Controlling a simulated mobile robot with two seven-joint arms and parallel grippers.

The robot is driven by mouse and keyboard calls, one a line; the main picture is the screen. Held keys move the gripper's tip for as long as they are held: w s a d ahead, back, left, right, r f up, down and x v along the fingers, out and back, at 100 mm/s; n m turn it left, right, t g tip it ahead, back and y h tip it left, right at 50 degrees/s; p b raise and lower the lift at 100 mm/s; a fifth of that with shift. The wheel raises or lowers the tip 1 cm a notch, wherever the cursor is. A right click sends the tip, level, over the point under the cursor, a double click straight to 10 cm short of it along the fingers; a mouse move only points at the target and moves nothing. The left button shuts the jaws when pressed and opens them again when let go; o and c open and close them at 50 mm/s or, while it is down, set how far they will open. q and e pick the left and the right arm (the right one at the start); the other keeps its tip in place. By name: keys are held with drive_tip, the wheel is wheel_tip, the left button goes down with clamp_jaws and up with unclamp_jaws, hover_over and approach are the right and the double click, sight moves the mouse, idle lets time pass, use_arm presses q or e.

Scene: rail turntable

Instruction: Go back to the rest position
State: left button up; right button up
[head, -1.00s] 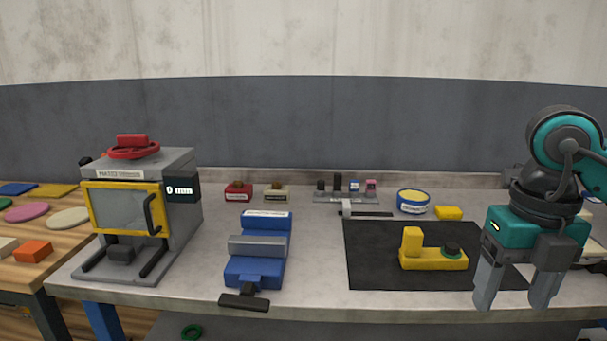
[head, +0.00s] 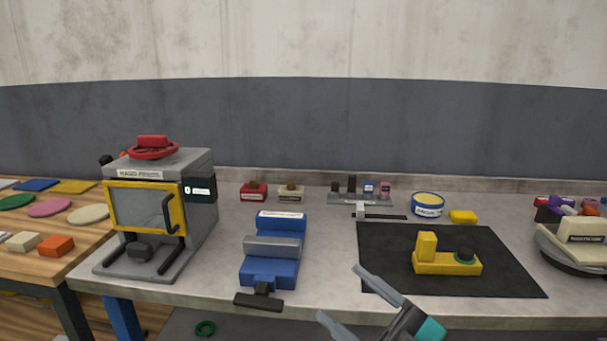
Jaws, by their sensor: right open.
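My right gripper (head: 345,295) shows at the bottom centre of the head view, with its two grey fingers spread apart and nothing between them. It is in front of the bench's front edge, left of and nearer than the black mat (head: 390,245). A yellow part (head: 435,262) with an upright block and a dark, green-ringed knob stands on the mat, apart from the gripper. My left gripper is not in view.
A blue vise (head: 270,270) stands left of the mat, its dark handle (head: 258,302) at the bench edge. A grey press with a yellow-framed door (head: 145,207) is further left. A round cream-coloured device (head: 572,250) stands at the right. The bench (head: 335,270) is clear between vise and mat.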

drive_tip(key=w+d+f+m+t+h, duration=0.2)
drive_tip(key=d+f+m+t+h, duration=0.35)
drive_tip(key=f+m+h, duration=0.5)
drive_tip(key=s+d+f+m+g+h, duration=0.3)
drive_tip(key=s+f, duration=0.3)
drive_tip(key=f, duration=0.4)
drive_tip(key=s+d+f+m+g+h, duration=0.2)
drive_tip(key=s+f+m+g+h, duration=0.2)
drive_tip(key=f, duration=0.6)
drive_tip(key=s, duration=0.2)
drive_tip(key=shift+s+d+f+p, duration=0.2)
drive_tip(key=shift+s+d+p, duration=0.1)
drive_tip(key=shift+s+d, duration=0.1)
drive_tip(key=shift+m, duration=0.25)
